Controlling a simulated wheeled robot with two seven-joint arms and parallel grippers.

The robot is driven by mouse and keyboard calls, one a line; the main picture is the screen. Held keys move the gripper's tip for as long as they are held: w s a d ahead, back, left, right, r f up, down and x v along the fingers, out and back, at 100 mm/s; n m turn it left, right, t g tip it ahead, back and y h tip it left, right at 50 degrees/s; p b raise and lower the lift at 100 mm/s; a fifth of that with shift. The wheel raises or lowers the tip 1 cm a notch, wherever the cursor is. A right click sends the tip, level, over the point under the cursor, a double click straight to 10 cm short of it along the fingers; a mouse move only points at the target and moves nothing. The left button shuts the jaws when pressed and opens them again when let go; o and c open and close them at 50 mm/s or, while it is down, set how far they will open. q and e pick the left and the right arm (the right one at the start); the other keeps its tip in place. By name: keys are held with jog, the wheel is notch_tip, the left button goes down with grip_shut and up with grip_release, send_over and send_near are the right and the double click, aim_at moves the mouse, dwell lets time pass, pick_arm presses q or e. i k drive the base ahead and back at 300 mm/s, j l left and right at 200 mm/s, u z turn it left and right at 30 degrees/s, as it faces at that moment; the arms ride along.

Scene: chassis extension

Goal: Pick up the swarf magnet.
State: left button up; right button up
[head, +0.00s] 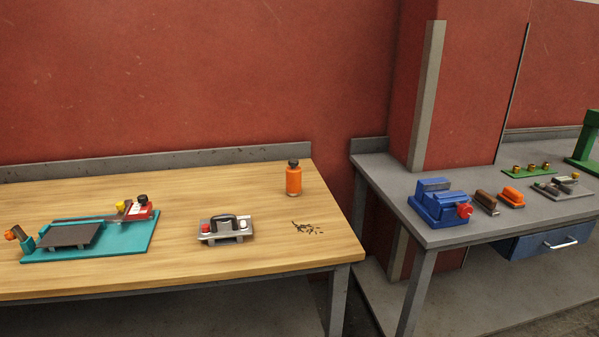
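What looks like the swarf magnet (227,240) sits on the wooden workbench (270,259), near its front edge. It is a flat grey block with a black arched handle on top, a red knob on its left and a white knob on its right. A small scatter of dark swarf (306,228) lies on the wood to its right. Neither of my grippers is in view, and nothing touches the magnet.
A teal-based tool (131,244) fills the left of the bench. An orange bottle (293,180) stands at the back right. Across a gap, a grey table (436,237) holds a blue vise (433,208) and several small parts. Bare wood surrounds the magnet.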

aim_at(294, 177)
jog(key=i+l+u, duration=0.1)
jog(key=i+l, duration=0.4)
jog(key=i+l+u, duration=0.1)
jog(key=i+l, duration=0.35)
jog(key=l, duration=0.15)
jog(key=i+l+u, duration=0.1)
jog(key=i+l, duration=0.3)
jog(key=l, duration=0.25)
